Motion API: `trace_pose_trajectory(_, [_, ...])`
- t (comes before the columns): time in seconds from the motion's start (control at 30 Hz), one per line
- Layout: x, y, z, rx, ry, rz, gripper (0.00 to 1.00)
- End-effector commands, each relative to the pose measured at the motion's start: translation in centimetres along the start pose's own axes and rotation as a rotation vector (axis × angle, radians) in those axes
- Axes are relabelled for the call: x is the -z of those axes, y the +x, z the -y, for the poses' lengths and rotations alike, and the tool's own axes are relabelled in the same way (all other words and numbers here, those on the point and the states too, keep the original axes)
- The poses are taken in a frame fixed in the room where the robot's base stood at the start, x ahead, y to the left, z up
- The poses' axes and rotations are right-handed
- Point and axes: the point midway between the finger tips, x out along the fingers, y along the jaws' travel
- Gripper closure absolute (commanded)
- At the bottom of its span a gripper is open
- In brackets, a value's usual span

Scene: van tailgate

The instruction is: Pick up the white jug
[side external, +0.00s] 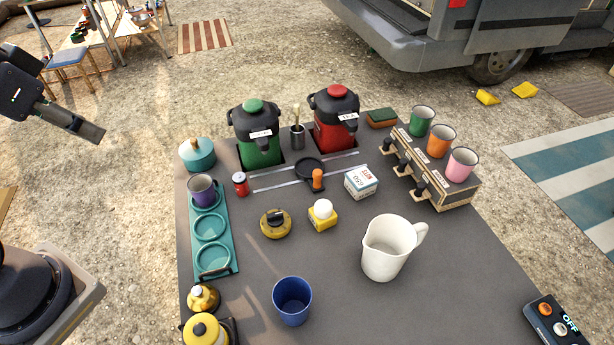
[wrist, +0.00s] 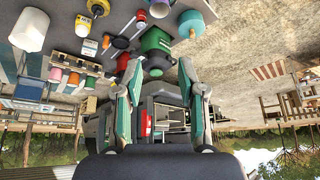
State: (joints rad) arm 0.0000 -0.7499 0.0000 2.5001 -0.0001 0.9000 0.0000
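The white jug (side external: 388,247) stands upright on the dark grey table, right of its middle, with its handle towards the upper right. It also shows at the upper left edge of the wrist view (wrist: 28,31). My gripper (wrist: 160,72) is open, with its two fingers well apart and nothing seen held between them. The green-lidded urn appears beyond the fingertips in the wrist view. In the side view part of my arm is at the left edge, off the table and far from the jug.
A blue cup (side external: 292,300) stands left of the jug. A cup rack (side external: 452,193) is behind it to the right. A green urn (side external: 258,135) and a red urn (side external: 334,118) stand at the back. A white box (side external: 361,182) and yellow egg holder (side external: 322,220) are nearby.

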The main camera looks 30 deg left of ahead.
Motion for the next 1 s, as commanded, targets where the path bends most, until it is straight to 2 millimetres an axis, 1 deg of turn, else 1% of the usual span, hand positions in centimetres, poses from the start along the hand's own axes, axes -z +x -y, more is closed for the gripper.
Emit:
trace_pose_trajectory(0.2, [0.0,0.0,0.0,0.000,0.000,0.000,0.60])
trace_pose_trajectory(0.23, [0.0,0.0,0.0,0.000,0.000,0.000,0.59])
trace_pose_trajectory(0.3, [0.0,0.0,0.0,0.000,0.000,0.000,0.53])
trace_pose_trajectory(0.57, [0.0,0.0,0.0,0.000,0.004,-0.001,0.53])
trace_pose_trajectory(0.63, [1.0,-0.6,0.0,0.001,0.016,-0.032,0.53])
trace_pose_trajectory(0.67, [1.8,-1.0,0.0,0.002,0.021,-0.054,0.53])
trace_pose_trajectory(0.77, [5.7,-2.8,-0.3,0.001,0.051,-0.123,0.53])
trace_pose_trajectory(0.8, [7.8,-3.3,-0.8,-0.006,0.076,-0.143,0.53])
trace_pose_trajectory(0.83, [9.6,-3.5,-1.4,-0.015,0.100,-0.155,0.53])
trace_pose_trajectory(0.87, [11.3,-3.6,-2.2,-0.025,0.126,-0.164,0.53])
trace_pose_trajectory(0.9, [13.5,-3.6,-3.4,-0.042,0.165,-0.173,0.53])
trace_pose_trajectory(0.97, [16.6,-3.1,-5.6,-0.070,0.223,-0.180,0.53])
trace_pose_trajectory(1.0, [18.6,-2.5,-7.4,-0.092,0.263,-0.183,0.53])
